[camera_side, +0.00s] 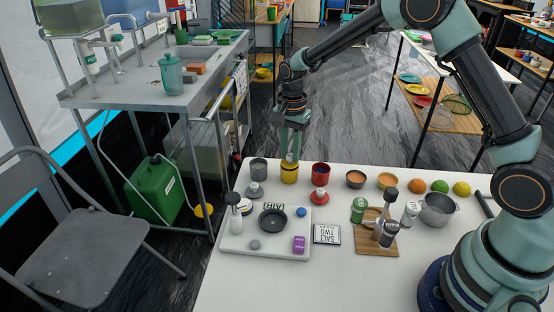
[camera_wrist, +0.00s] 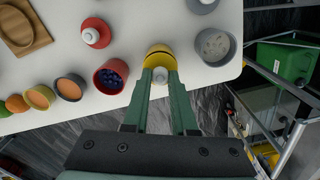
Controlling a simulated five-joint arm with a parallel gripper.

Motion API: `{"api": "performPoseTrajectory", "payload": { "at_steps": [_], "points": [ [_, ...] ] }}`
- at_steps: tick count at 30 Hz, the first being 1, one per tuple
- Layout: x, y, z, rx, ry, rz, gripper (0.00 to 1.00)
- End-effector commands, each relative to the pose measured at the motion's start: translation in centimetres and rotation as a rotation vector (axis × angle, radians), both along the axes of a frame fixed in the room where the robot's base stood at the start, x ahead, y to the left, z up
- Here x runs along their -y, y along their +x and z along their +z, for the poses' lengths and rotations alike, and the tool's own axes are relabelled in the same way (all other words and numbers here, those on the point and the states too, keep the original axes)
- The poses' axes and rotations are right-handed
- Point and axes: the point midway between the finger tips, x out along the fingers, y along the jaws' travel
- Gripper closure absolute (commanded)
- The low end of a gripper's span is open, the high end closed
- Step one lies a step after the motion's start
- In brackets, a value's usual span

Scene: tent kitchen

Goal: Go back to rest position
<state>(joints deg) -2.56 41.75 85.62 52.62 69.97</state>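My gripper (camera_side: 291,148) points down just above the yellow cup (camera_side: 289,173) at the back left edge of the white table. In the wrist view the two green fingers (camera_wrist: 161,84) stand apart on either side of a pale round knob (camera_wrist: 160,74), which shows at the mouth of the yellow cup (camera_wrist: 158,50). The fingers look open around the knob, with no clear contact. The lower part of the knobbed piece is hidden in the cup.
A grey cup (camera_side: 258,170) and a dark red cup (camera_side: 321,172) flank the yellow cup. Grey and red knobbed pieces (camera_side: 320,196) stand in front. A white tray (camera_side: 232,243), wooden board (camera_side: 367,245), bowls and fruit fill the table. The space above is clear.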

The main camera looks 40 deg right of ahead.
Motion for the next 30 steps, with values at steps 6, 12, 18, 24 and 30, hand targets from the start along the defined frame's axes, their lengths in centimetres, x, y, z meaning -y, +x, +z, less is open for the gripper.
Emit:
{"api": "performPoseTrajectory", "payload": {
  "at_steps": [6, 12, 18, 24, 30],
  "points": [
    [0.0, 0.0, 0.0, 0.0, 0.0, 0.0, 0.4],
    [0.0, 0.0, 0.0, 0.0, 0.0, 0.0, 0.1],
    [0.0, 0.0, 0.0, 0.0, 0.0, 0.0, 0.1],
    [0.0, 0.0, 0.3, 0.001, 0.0, 0.0, 0.1],
    [0.0, 0.1, 1.4, 0.002, 0.0, 0.0, 0.1]
  ]
}}
